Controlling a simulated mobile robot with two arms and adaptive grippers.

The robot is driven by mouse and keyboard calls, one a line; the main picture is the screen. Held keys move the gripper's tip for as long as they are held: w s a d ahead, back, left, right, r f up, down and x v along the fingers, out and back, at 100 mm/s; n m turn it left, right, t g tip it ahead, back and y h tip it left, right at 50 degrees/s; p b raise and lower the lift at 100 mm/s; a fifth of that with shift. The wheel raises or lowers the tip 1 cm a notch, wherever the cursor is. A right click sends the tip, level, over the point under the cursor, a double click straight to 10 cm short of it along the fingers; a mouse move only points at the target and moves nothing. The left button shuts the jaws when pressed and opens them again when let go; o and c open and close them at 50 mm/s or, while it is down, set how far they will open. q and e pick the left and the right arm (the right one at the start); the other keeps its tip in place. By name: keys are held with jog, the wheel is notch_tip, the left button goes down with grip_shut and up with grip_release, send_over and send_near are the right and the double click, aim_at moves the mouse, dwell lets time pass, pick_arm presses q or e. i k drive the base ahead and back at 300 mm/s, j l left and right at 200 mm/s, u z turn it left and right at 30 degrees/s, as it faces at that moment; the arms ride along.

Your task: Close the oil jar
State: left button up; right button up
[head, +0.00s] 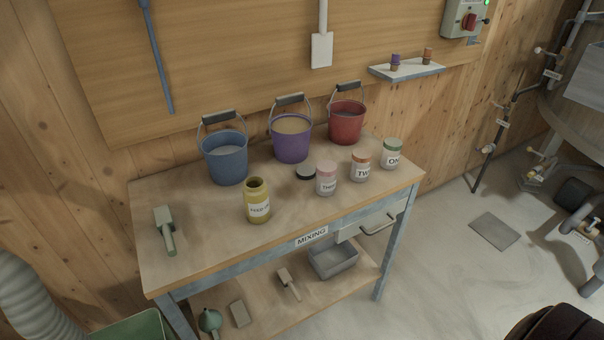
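A yellow jar (257,203) with a white label stands upright and open on the front middle of the workbench in the head view. The label seems to read "FEED" something, but it is too small to read fully. A black round lid (306,173) lies flat on the bench, behind and to the right of the yellow jar and apart from it. Neither of my grippers shows in the head view.
Labelled jars, pink-lidded (326,180), orange-lidded (360,168) and green-lidded (392,154), stand right of the yellow jar. Blue (225,160), purple (291,140) and red (346,124) buckets stand behind. The bench (205,225) is clear between scoop and jar.

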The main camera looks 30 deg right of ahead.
aim_at(255, 193)
jog(key=i+l+u, duration=0.1)
jog(key=l, duration=0.5)
jog(key=i+l+u, duration=0.1)
jog(key=l, duration=0.45)
jog(key=i+l+u, duration=0.15)
jog(key=l, duration=0.45)
jog(key=l+u, duration=0.1)
jog(key=l, duration=0.5)
jog(key=i, duration=0.05)
